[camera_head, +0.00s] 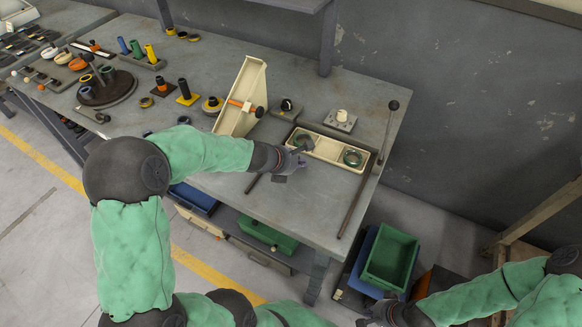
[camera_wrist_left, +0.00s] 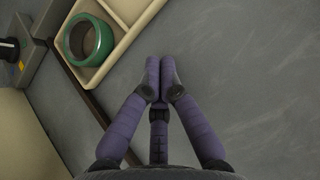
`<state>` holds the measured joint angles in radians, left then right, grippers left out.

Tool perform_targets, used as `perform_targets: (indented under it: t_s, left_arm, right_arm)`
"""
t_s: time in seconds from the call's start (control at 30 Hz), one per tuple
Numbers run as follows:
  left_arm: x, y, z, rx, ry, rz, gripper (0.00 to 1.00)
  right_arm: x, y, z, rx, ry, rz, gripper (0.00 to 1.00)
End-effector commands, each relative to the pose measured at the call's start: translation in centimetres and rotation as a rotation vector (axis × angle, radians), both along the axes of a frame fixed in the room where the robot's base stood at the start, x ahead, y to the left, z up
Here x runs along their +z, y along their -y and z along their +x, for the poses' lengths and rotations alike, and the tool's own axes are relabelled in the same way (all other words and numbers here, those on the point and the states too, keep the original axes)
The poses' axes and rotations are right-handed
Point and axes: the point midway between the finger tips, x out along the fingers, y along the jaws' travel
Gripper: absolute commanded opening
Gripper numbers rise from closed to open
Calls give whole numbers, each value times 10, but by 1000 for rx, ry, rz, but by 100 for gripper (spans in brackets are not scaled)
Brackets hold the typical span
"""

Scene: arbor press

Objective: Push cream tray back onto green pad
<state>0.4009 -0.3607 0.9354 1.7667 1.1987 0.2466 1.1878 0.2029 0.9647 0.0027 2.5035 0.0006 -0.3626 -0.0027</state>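A corner of the tray (camera_wrist_left: 128,38) with a green ring (camera_wrist_left: 90,40) shows in the left wrist view. I cannot make out a green pad.
Dark bars (camera_head: 352,207) frame the tray, and a lever with a black knob (camera_head: 393,105) rises at its right. A cream press frame (camera_head: 243,95) stands left of it. A green bin (camera_head: 390,258) is below the bench. Bare bench lies in front of the tray.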

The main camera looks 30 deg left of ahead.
Motion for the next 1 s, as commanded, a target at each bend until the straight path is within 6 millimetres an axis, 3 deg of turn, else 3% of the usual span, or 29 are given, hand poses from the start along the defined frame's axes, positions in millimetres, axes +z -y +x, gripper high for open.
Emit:
perform_targets:
  t_s: [0.23,0.77,1.0]
  left_arm:
    - [2,8,22,-1,0,-1,0]
    - [2,9,28,-1,0,-1,0]
    - [2,14,41,-2,0,-1,0]
  right_arm:
    - [1,0,1,-1,2,0,0]
    - [2,0,1,0,1,0,0]
    - [5,0,1,0,1,0,0]
